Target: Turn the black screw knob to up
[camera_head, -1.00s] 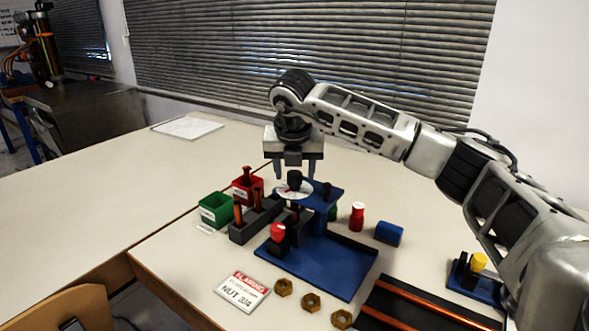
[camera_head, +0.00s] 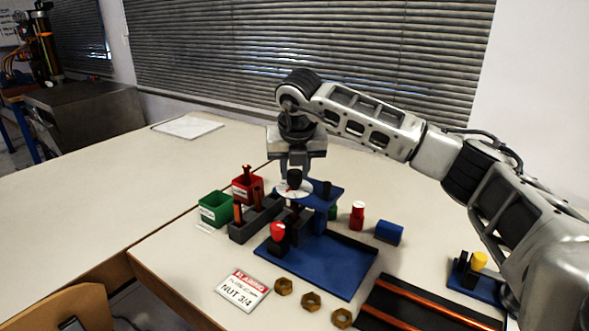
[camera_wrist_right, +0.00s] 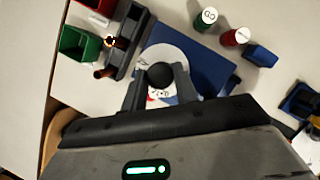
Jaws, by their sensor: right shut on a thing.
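The black screw knob (camera_head: 295,177) stands above a white dial disc (camera_head: 290,190) on the blue gauge rig (camera_head: 325,191). In the right wrist view the knob (camera_wrist_right: 160,75) shows as a round black top over the white disc (camera_wrist_right: 172,53). My right gripper (camera_head: 295,174) points down over the rig with its fingers on either side of the knob, shut on it. In the right wrist view the right gripper's fingers (camera_wrist_right: 160,82) flank the knob. The dial's marks are partly hidden and too small to read. My left gripper is not in view.
A green bin (camera_head: 215,208), a red bin (camera_head: 247,187) and a dark rack (camera_head: 254,222) stand left of the rig. Brass nuts (camera_head: 311,302) and a sign (camera_head: 243,290) lie in front.

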